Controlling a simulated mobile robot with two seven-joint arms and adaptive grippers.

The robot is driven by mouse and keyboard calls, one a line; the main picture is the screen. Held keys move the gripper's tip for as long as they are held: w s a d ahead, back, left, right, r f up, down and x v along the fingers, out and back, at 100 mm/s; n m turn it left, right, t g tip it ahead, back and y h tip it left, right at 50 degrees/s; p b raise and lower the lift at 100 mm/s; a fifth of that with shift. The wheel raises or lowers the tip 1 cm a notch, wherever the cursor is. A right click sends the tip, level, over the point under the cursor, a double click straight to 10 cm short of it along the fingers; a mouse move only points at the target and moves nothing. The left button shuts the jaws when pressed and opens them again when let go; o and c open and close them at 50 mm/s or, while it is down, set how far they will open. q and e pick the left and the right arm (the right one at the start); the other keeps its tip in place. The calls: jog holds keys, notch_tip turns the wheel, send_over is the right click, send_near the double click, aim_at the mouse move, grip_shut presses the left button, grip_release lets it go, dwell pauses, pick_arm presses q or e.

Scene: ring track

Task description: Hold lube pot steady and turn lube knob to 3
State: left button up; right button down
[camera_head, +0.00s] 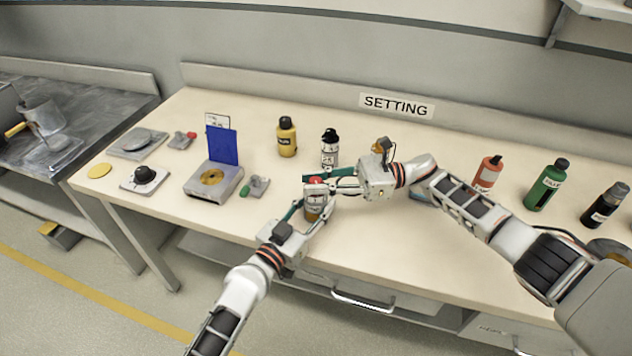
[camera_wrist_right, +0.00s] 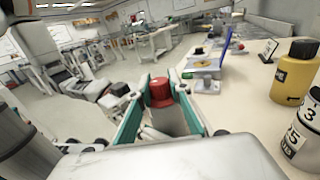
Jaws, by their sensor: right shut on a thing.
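The lube pot (camera_head: 315,203) stands upright near the front edge of the bench, with a grey scale band and a brownish lower part. Its red knob (camera_head: 316,181) is on top and also shows in the right wrist view (camera_wrist_right: 160,91). My right gripper (camera_head: 311,183) comes in from the right and is shut on the knob, one finger on each side. My left gripper (camera_head: 312,207) comes from the front, its fingers closed around the pot's body. The fingers hide part of the pot, and the knob's setting is not readable.
A yellow bottle (camera_head: 287,138) and a white bottle with a black cap (camera_head: 329,147) stand behind the pot. A grey device with a blue panel (camera_head: 213,183) and a green-handled tool (camera_head: 254,187) lie left. Orange (camera_head: 487,173), green (camera_head: 546,187) and black bottles (camera_head: 604,205) stand right.

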jog(key=shift+s+f+n+g, duration=0.1)
jog(key=shift+n+g, duration=0.4)
jog(key=shift+g, duration=0.3)
jog(key=c, duration=1.8)
grip_release()
jog(key=shift+d, duration=0.1)
jog(key=v, duration=1.2)
jog(key=shift+r, duration=0.2)
